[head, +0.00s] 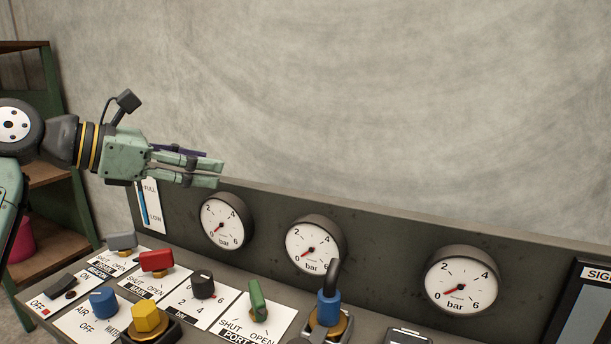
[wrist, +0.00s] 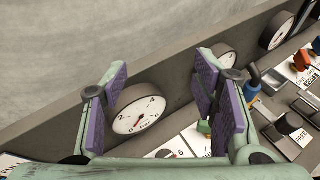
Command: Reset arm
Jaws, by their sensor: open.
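My gripper (head: 221,174) is at the left in the head view, raised above the control panel and pointing right. Its green fingers with purple pads show in the wrist view (wrist: 168,92), spread apart with nothing between them. It touches nothing that I can see. Behind the gap in the wrist view is a round gauge (wrist: 139,115) on the panel's upright back.
The grey panel carries three gauges (head: 225,221), a red handle (head: 157,262), a black knob (head: 203,286), a green handle (head: 258,300) and a blue fitting with a hose (head: 328,308). A shelf (head: 48,185) stands at left. Space above the panel is clear.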

